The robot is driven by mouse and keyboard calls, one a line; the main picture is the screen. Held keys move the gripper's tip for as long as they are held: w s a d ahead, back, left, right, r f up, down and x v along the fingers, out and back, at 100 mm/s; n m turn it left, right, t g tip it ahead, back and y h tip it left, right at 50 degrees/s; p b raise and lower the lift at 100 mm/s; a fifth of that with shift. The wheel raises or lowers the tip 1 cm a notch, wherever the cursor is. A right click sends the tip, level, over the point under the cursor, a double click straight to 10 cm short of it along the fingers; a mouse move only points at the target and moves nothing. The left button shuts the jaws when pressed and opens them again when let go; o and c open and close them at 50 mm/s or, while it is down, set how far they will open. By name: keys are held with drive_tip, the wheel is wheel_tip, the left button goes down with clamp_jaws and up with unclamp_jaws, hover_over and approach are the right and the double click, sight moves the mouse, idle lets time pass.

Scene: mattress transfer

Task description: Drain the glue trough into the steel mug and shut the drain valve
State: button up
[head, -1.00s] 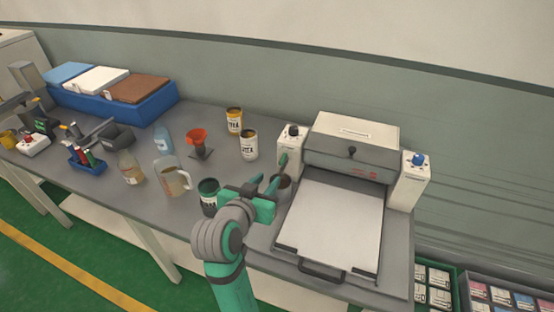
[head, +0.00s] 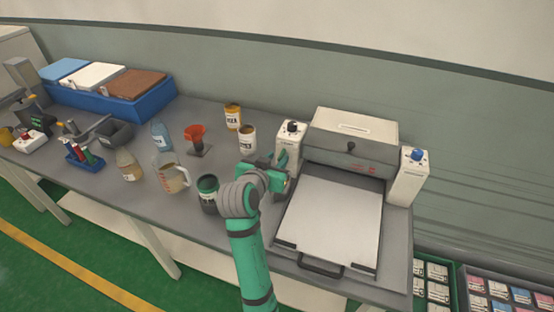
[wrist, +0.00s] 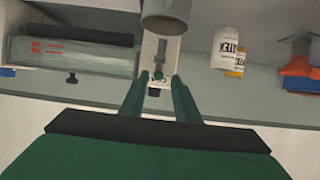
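My gripper (head: 277,167) is in front of the left white post (head: 289,147) of the grey machine (head: 350,147). In the wrist view its two green fingers (wrist: 158,78) are apart with nothing held between them. A grey steel mug (wrist: 167,14) shows beyond the fingertips in the wrist view, against the post. In the head view the mug is mostly hidden by my gripper. A dark knob (head: 292,127) tops the post. I cannot clearly make out the trough or the drain valve.
A white plate (head: 330,222) lies in front of the machine. A dark green can (head: 208,194), a measuring jug (head: 170,174), two labelled cans (head: 247,138) and an orange funnel (head: 195,135) stand to the left. The right post has a blue knob (head: 417,155).

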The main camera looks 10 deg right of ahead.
drive_tip(key=shift+w+d, duration=0.1)
drive_tip(key=shift+d, duration=0.15)
drive_tip(key=shift+c, duration=0.2)
drive_tip(key=c, duration=0.5)
drive_tip(key=shift+d, duration=0.1)
clamp_jaws()
